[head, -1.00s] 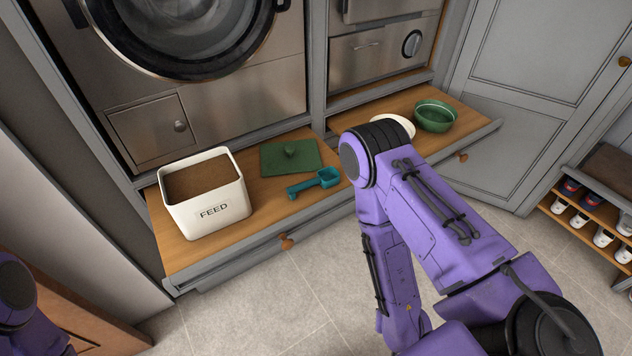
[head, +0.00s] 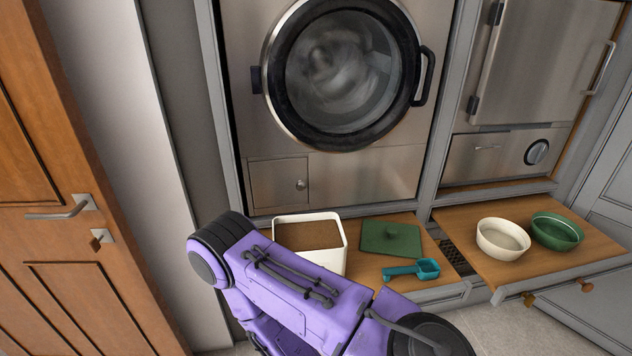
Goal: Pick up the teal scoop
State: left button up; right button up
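The teal scoop (head: 412,270) lies on the wooden pull-out shelf (head: 365,277), in front of the green lid (head: 391,237) and to the right of the white feed bin (head: 333,257). Its handle points left and its cup is at the right. The bin is open and holds brown feed; my purple arm hides its lower left part. That arm reaches across the lower middle of the head view, and its gripper is out of sight. The other gripper is not in view either. Nothing touches the scoop.
A second pull-out shelf (head: 566,270) at the right holds a cream bowl (head: 503,239) and a green bowl (head: 556,231). A front-loading machine (head: 343,75) stands above the first shelf. A wooden door (head: 75,200) is at the left.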

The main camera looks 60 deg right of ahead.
aim_at(427, 267)
jog(key=u, duration=0.95)
jog(key=k, duration=1.25)
jog(key=z, duration=2)
